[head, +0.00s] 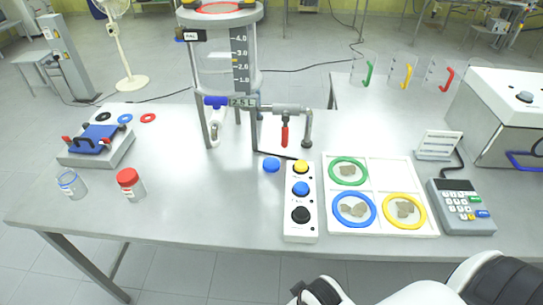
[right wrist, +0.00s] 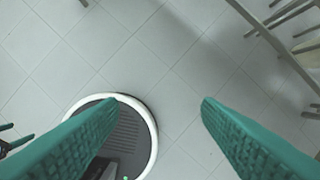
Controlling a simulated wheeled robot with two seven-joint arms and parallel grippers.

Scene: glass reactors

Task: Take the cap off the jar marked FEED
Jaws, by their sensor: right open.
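A jar with a red cap (head: 130,185) stands upright near the front left of the table. It has a pale label whose writing is too small to read. A clear glass jar (head: 70,184) stands to its left, near the table's left edge; its marking is also unreadable, and I cannot tell which jar is FEED. My right gripper (right wrist: 160,105) is open with nothing between its teal fingers, above the floor and away from both jars. My left gripper is not in view.
A blue clamp device (head: 97,138) stands behind the jars. A glass reactor (head: 222,70) rises at the back middle. A button box (head: 300,202), a white tray (head: 342,231) and a keypad device (head: 462,207) stand to the right. The table between red-capped jar and button box is clear.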

